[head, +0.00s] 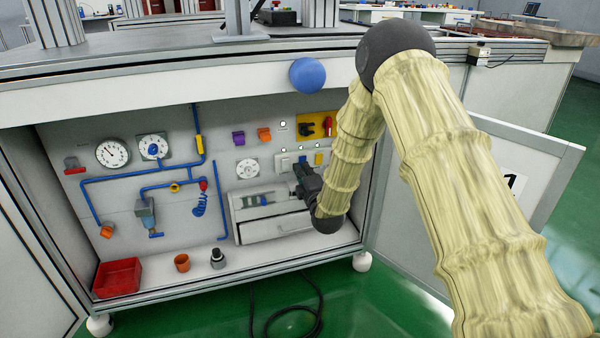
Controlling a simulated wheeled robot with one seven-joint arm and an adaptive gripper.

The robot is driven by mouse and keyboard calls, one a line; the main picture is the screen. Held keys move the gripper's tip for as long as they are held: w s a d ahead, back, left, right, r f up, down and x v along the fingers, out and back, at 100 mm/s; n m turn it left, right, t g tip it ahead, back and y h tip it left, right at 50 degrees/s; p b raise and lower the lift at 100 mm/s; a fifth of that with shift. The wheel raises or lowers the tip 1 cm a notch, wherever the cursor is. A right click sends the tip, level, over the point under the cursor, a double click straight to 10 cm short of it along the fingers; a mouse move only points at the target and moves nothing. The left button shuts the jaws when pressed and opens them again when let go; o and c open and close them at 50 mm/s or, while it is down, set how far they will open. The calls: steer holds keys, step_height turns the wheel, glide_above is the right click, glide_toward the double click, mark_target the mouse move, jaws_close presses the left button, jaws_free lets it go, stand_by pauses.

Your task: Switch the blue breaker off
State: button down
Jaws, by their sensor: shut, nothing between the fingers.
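The blue breaker (302,159) is a small blue switch in a short row on the back panel of the cabinet, between a pale one and a yellow one. Its lever position is too small to tell. My gripper (298,168) is black and shut, with nothing held. It is at the panel just below the blue breaker, its fingers small and partly merged with dark parts. Whether it touches the breaker I cannot tell. My arm, in a pale yellow sleeve, reaches in from the right.
A yellow plate (318,125) with black and red switches is above the breakers. A drawer unit (277,226) is below left. Gauges (112,153) and blue pipes (130,178) fill the left. A red bin (117,278) and an orange cup (182,262) stand on the cabinet floor. An open door (548,183) is at right.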

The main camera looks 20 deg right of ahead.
steer(key=shift+w+r+b, duration=0.15)
steer(key=shift+w+b, duration=0.25)
steer(key=shift+w, duration=0.6)
steer(key=p, duration=0.3)
steer(key=shift+w+a+r+g, duration=0.1)
steer(key=shift+w+r+g, duration=0.2)
steer(key=shift+r+g, duration=0.1)
steer(key=shift+f+b, duration=0.3)
steer(key=shift+b, duration=0.05)
steer(key=shift+s+a+r+p, duration=0.1)
steer(key=shift+s+p, duration=0.3)
steer(key=shift+s, duration=0.1)
steer(key=s+r+p, duration=0.1)
steer(key=s+p, duration=0.4)
steer(key=s, duration=0.8)
steer(key=shift+d+r, duration=0.25)
steer(key=shift+d, duration=0.1)
